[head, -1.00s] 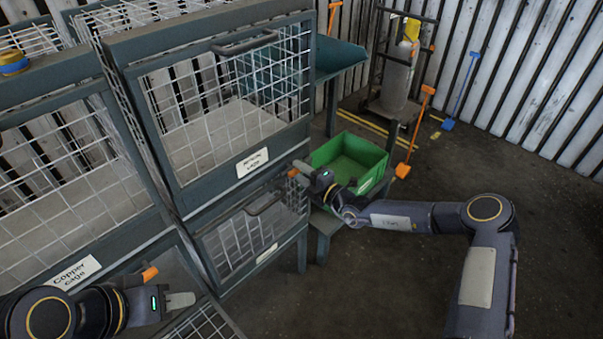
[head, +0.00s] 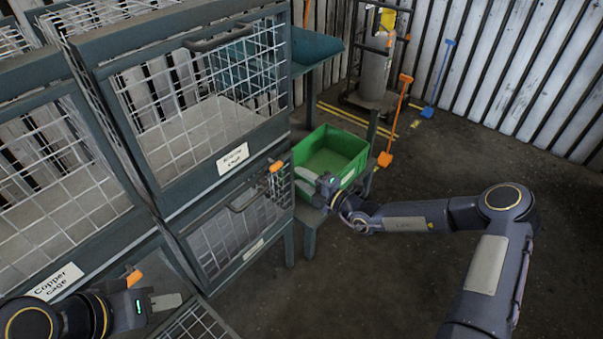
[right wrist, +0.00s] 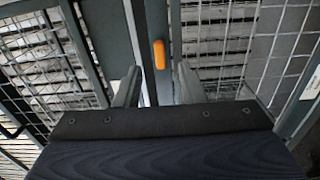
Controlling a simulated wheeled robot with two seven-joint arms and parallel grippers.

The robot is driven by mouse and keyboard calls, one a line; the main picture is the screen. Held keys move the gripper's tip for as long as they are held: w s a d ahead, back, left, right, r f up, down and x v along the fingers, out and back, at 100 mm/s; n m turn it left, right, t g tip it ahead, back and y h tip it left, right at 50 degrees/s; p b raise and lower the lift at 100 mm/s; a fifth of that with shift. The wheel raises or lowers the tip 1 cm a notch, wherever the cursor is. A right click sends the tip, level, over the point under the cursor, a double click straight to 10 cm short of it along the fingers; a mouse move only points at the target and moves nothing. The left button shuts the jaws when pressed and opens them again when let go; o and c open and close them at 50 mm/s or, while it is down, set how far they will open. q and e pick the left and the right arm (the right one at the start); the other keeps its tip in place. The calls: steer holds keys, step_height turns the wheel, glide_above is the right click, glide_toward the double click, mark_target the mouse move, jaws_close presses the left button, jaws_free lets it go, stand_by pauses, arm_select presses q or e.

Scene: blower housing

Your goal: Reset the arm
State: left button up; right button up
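My right gripper (head: 303,181) is in front of the wire cages in the head view, with its fingers toward the cage post. In the right wrist view its two fingers (right wrist: 157,88) stand apart with nothing between them. An orange latch (head: 276,166) is on the cage post, apart from the fingertips; it also shows beyond them in the right wrist view (right wrist: 158,54). My left gripper (head: 165,301) is at the lower left, by the copper cage (head: 52,281) and below another orange latch (head: 133,277). Its finger gap cannot be made out.
A green bin (head: 330,152) stands on a low stand just behind my right gripper. An orange shovel (head: 386,158), a blue shovel (head: 428,111) and a gas cylinder cart (head: 373,75) are at the back. The floor at the right is clear.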

steer(key=s+r+n+g+p, duration=0.2)
steer(key=s+r+n+g, duration=0.7)
steer(key=s+r+n, duration=1.15)
steer(key=s+d+n+t+h+p, duration=0.1)
steer(key=s+d+n+h, duration=0.3)
steer(key=s+d+n, duration=0.3)
steer(key=s+d+f+n+h+p, duration=0.1)
steer(key=s+d+n+h, duration=0.4)
steer(key=s+n, duration=0.6)
steer(key=d+n, duration=0.2)
steer(key=n, duration=0.3)
steer(key=shift+f+t, duration=0.3)
steer(key=shift+t, duration=0.1)
steer(key=shift+c, duration=0.3)
